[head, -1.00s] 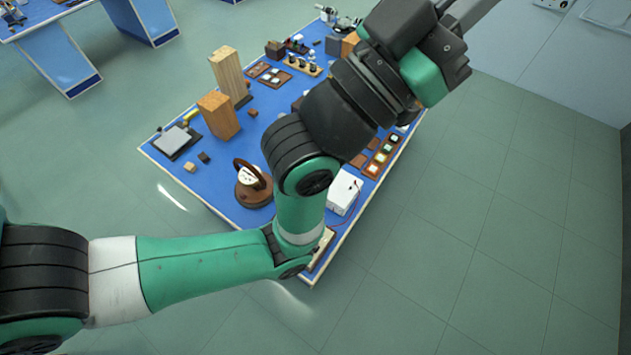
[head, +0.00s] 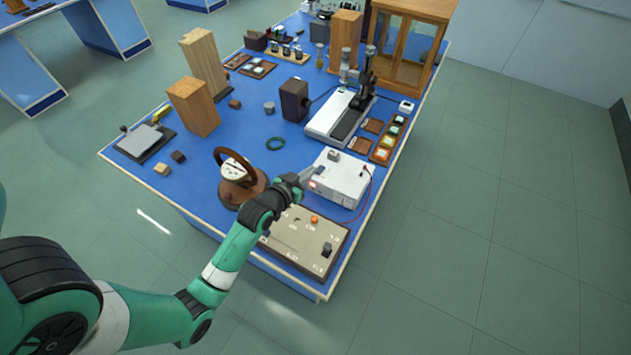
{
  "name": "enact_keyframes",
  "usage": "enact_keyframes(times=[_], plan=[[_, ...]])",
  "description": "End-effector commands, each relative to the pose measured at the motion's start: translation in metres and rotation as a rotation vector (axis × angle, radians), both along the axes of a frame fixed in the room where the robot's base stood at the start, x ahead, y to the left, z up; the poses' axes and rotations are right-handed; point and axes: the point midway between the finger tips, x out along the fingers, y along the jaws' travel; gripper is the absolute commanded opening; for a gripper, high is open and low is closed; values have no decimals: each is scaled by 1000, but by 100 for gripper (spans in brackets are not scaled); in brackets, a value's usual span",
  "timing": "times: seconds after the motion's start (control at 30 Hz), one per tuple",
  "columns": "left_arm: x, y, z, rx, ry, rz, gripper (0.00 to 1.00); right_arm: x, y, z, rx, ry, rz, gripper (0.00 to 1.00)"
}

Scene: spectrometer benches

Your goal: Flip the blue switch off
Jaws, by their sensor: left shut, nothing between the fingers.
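My left gripper (head: 311,174) is shut and empty. Its tips are at the near left of a white instrument box (head: 345,182), close to a small reddish light on its front. I cannot tell whether the tips touch the box. A beige control panel (head: 290,243) lies at the near table corner, below the gripper. It carries an orange knob (head: 314,219), a dark switch (head: 327,249) and other small controls. I cannot clearly make out a blue switch; my arm covers the panel's left part. My right gripper is not in view.
The blue table (head: 180,190) holds a round brown-framed dial (head: 235,172) left of my wrist, wooden blocks (head: 194,106) at the left, a microscope-like instrument (head: 345,112) and a wooden glass cabinet (head: 405,45) behind. A red cable runs at the box's right.

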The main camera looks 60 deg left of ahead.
Motion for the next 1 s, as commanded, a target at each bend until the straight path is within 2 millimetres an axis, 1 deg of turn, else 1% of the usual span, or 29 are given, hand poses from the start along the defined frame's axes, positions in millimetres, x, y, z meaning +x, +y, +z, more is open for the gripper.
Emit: enact_keyframes(times=[0.03, 0.1, 0.2, 0.43, 0.57, 0.67, 0.77, 1.0], plan=[[-11, 6, -23, -9, 13, 23, 0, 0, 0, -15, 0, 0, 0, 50], [-19, 11, -31, -14, 21, 42, 0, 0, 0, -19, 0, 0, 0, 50], [-21, 15, -30, -13, 20, 51, 0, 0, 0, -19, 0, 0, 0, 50], [-20, 15, -28, -12, 18, 51, 0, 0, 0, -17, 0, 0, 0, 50], [-17, 17, -30, -12, 17, 50, 0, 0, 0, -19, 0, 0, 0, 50], [-9, 22, -35, -13, 18, 50, 0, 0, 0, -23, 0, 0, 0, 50], [5, 32, -42, -12, 17, 50, 0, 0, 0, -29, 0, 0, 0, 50], [46, 60, -63, -12, 17, 50, 0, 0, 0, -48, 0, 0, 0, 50]])
